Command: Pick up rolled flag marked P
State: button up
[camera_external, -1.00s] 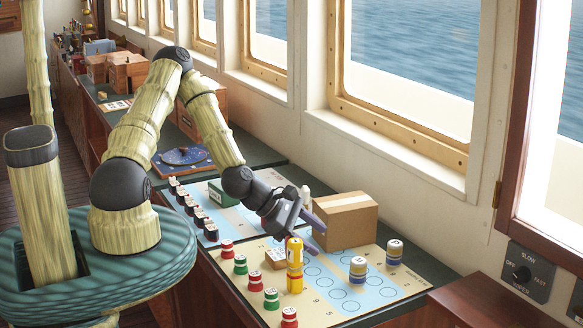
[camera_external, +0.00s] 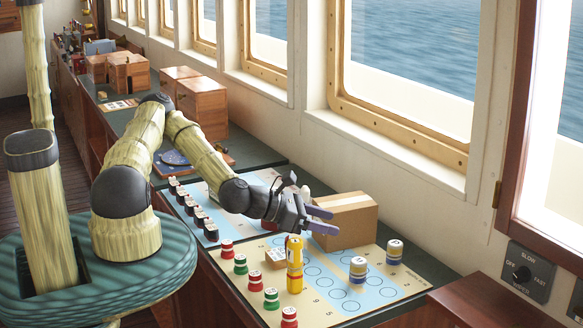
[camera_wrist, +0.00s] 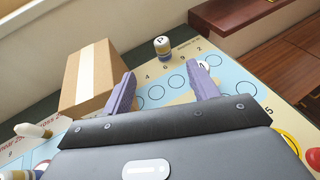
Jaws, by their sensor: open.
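The rolled flag marked P (camera_wrist: 162,46) stands upright at the top middle of the wrist view, with a white top and a blue and yellow band. It seems to be the farther of two similar rolls in the external view (camera_external: 395,251), by the board's right edge. My gripper (camera_external: 326,220) is open and empty above the board, beside the cardboard box, pointing right. In the wrist view its fingers (camera_wrist: 162,76) are spread, with the P roll ahead and apart from them. A second white-topped roll (camera_wrist: 203,65) is partly hidden behind the right finger.
The cardboard box (camera_external: 350,221) stands close behind my fingers and also shows left in the wrist view (camera_wrist: 88,85). A tall yellow cylinder (camera_external: 295,265) stands before my gripper. Red and green rolls line the board's left side. The window wall (camera_external: 410,190) bounds the back.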

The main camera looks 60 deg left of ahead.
jog(key=p, duration=0.3)
send_near(393, 243)
jog(key=w, duration=0.1)
jog(key=w+d, duration=0.1)
jog(key=shift+w, duration=0.25)
jog(key=shift+w+d+f, duration=0.1)
jog(key=shift+w, duration=0.1)
jog(key=shift+f+p+x, duration=0.2)
jog(key=shift+p+x, duration=0.5)
jog(key=shift+x, duration=0.6)
jog(key=shift+f+p+x, duration=0.2)
jog(key=shift+p+x, duration=0.5)
jog(key=shift+x, duration=0.65)
jog(key=shift+s, duration=0.2)
jog(key=c, duration=1.1)
